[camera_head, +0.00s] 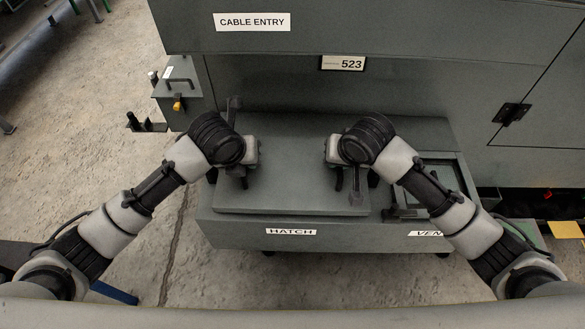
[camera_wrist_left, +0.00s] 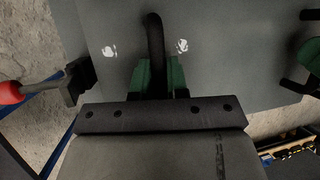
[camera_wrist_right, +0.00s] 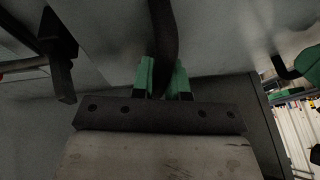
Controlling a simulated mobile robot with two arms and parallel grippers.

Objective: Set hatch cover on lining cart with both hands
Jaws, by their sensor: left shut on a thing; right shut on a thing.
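The hatch cover (camera_head: 285,190) is a flat dark grey plate, over the cart's left part behind the HATCH label. Whether it touches the cart or hovers just above is unclear. My left gripper (camera_head: 243,178) is shut on a dark bar handle at the cover's left side; the handle (camera_wrist_left: 156,45) stands between green fingertips in the left wrist view. My right gripper (camera_head: 340,180) is shut on another dark handle (camera_wrist_right: 163,40) at the right side. The lining cart (camera_head: 340,235) is a low grey box. My wrists hide parts of the cover.
A large grey enclosure (camera_head: 400,90) with a CABLE ENTRY label stands behind the cart. A framed recess (camera_head: 453,177) lies at the cart's right, above a partly hidden label. A small box with a yellow part (camera_head: 178,104) is at back left. Left floor is mostly clear.

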